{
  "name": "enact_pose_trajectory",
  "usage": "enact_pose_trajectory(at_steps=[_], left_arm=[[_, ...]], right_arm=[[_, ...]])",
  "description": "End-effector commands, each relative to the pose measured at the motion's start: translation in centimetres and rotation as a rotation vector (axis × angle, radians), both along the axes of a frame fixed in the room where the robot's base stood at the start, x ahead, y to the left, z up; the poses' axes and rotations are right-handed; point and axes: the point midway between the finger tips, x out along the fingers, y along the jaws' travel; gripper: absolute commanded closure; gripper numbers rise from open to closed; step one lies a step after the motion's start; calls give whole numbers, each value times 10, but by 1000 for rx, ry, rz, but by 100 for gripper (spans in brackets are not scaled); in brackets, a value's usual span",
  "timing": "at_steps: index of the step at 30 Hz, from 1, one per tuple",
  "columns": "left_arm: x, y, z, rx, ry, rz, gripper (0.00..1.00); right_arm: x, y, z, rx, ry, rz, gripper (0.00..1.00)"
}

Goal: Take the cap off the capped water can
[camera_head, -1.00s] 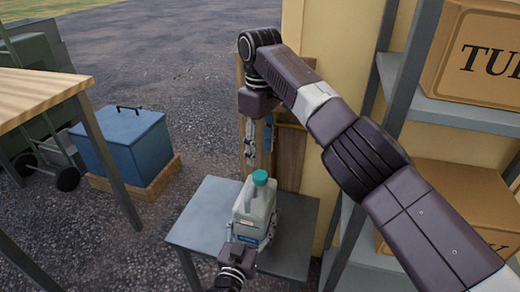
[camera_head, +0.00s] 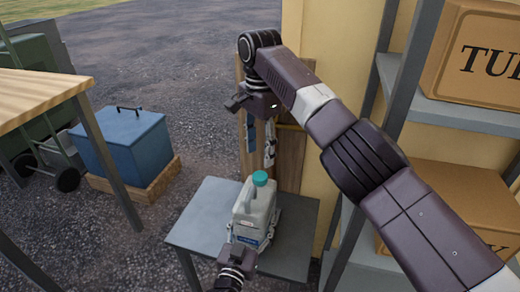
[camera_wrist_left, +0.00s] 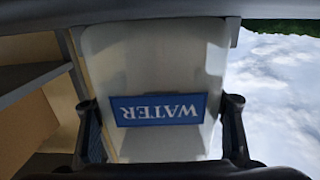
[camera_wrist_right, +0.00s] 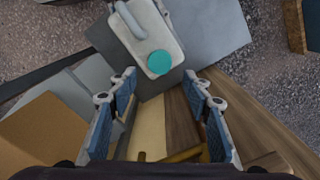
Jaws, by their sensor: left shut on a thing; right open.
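The water can (camera_head: 252,217) is a pale jug with a handle, standing upright on a small grey table. Its teal cap (camera_head: 260,178) is on top. My left gripper (camera_head: 250,243) is shut on the can's lower body from the near side. In the left wrist view the blue WATER label (camera_wrist_left: 158,109) lies between its fingers. My right gripper (camera_head: 260,155) is open and empty, pointing down above and beyond the can. In the right wrist view the teal cap (camera_wrist_right: 159,63) lies ahead of the open fingers, not between them.
The grey table (camera_head: 205,215) has bare room left of the can. A yellow wall (camera_head: 325,130) and a shelf with cardboard boxes (camera_head: 455,195) stand close on the right. A blue cooler (camera_head: 125,150) sits on a wooden base at left, near a wooden-topped table (camera_head: 35,95).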

Motion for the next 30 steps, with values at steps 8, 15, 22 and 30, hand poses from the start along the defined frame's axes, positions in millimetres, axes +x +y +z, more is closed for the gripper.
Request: enact_pose_trajectory(at_steps=[8,15,22,30], left_arm=[[0,0,0,1,1,0,100],[0,0,0,1,1,0,100],[0,0,0,0,1,0,100],[0,0,0,0,1,0,100]], right_arm=[[0,0,0,-1,1,-408,55],[0,0,-4,-1,1,-538,55],[-1,-1,-34,-2,3,-543,55],[0,-1,-70,-2,1,-543,55]])
